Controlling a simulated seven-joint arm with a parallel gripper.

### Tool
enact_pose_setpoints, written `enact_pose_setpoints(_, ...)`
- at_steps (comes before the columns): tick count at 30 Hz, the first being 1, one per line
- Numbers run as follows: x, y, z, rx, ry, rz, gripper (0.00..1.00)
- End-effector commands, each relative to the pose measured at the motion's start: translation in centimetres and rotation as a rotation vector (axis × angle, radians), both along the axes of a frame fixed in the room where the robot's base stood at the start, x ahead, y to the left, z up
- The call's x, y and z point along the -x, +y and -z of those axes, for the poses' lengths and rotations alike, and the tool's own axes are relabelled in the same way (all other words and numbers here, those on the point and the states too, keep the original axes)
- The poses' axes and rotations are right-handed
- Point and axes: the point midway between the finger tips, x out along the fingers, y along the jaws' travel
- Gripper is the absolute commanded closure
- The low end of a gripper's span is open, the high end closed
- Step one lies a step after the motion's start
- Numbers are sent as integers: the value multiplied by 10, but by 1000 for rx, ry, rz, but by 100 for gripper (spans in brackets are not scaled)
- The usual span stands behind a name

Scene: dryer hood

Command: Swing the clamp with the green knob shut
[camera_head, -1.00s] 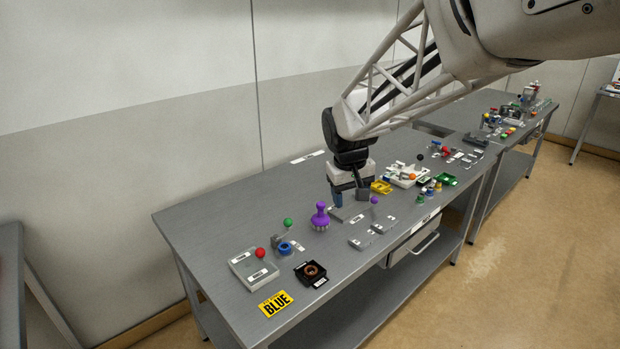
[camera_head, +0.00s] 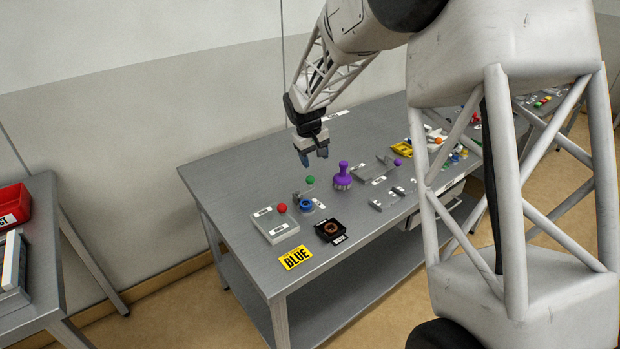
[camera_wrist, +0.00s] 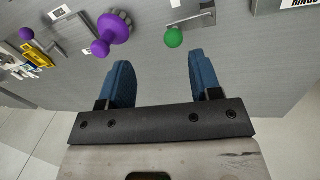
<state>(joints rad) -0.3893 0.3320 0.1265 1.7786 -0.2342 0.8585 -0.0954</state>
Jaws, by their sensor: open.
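The green knob (camera_head: 310,180) sits on a small grey clamp on the table, behind the blue ring (camera_head: 306,205). In the wrist view the green knob (camera_wrist: 174,38) shows ahead of the fingers, with the clamp's metal arm (camera_wrist: 190,22) beside it. My gripper (camera_head: 314,158) is above the table behind the knob, pointing down. In the wrist view its two blue fingers (camera_wrist: 164,75) are apart with nothing between them. The gap between fingers and knob is clear. Whether the clamp is fully open I cannot tell.
A purple knobbed piece (camera_head: 343,178) stands right of the clamp. A grey block with a red knob (camera_head: 282,208) is to the left. The table's back left is bare.

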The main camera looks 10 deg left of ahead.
Motion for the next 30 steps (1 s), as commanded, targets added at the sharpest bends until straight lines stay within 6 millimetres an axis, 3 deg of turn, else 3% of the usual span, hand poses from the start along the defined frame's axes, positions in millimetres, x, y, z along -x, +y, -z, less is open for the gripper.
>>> enact_pose_setpoints(3, -11, 16, 15, 8, 4, -23, 42)
enact_pose_setpoints(9, -20, 28, 27, 14, 6, -40, 42)
enact_pose_setpoints(23, -20, 29, 30, 15, 7, -41, 42)
enact_pose_setpoints(30, -22, 26, 45, 16, 9, -40, 42)
